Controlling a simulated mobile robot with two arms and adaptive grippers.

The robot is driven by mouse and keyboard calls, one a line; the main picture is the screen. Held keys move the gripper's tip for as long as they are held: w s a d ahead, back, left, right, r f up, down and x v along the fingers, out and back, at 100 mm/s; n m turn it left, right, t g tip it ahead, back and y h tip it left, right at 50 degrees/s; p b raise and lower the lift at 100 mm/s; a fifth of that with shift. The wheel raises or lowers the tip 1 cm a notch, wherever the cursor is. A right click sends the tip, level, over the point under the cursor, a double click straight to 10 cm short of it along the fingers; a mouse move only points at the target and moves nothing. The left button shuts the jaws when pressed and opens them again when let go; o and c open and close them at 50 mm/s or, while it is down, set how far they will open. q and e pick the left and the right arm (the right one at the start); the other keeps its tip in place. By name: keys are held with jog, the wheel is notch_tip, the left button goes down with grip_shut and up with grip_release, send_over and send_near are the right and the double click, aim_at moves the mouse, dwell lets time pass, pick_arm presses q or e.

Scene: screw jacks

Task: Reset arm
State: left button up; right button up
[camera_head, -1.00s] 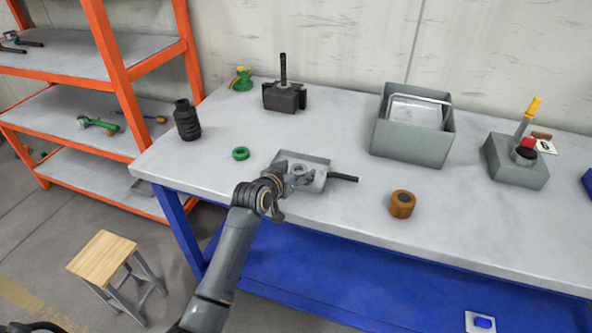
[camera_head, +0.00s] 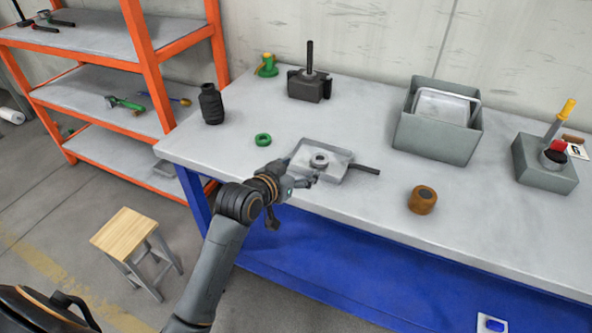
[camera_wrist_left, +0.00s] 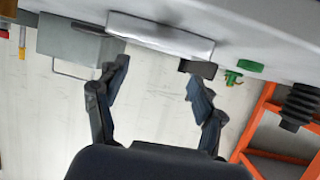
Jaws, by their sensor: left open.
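My left arm reaches in from the lower left in the head view. Its gripper (camera_head: 301,174) is open and empty at the front left edge of a shallow grey tray (camera_head: 337,174). A small grey ring (camera_head: 319,160) lies in the tray, just beyond the fingertips. In the left wrist view the two fingers (camera_wrist_left: 156,78) are spread wide with nothing between them. The tray's pale edge (camera_wrist_left: 160,35) shows beyond them. My right gripper is not in view.
On the workbench (camera_head: 240,185) stand a black ribbed cylinder (camera_head: 211,105), green ring (camera_head: 263,140), black block with post (camera_head: 309,85), grey bin (camera_head: 437,139), brown cylinder (camera_head: 422,200) and control box (camera_head: 543,165). An orange shelf (camera_head: 147,55) and stool (camera_head: 124,235) stand left.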

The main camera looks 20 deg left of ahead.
pick_arm(q)
jog(key=shift+s+a+r, duration=0.1)
jog(key=shift+s+r, duration=0.1)
jog(key=shift+s, duration=0.3)
jog(key=s+f+g+y, duration=0.1)
jog(key=s+f+g, duration=0.3)
jog(key=s, duration=0.6)
jog(key=s+d+f+g, duration=0.1)
jog(key=s+f+g, duration=0.2)
jog(key=s+f, duration=0.55)
jog(key=s+f+g+y, duration=0.1)
jog(key=s+f+g, duration=0.15)
jog(key=s, duration=1.05)
notch_tip(320, 180, down, 27)
jog(key=s+g, duration=0.2)
jog(key=s+a+f, duration=0.2)
jog(key=s+f, duration=1.3)
jog(key=s, duration=0.1)
jog(key=shift+a+m+g, duration=0.3)
jog(key=shift+a+g, duration=0.05)
jog(key=shift+g, duration=0.1)
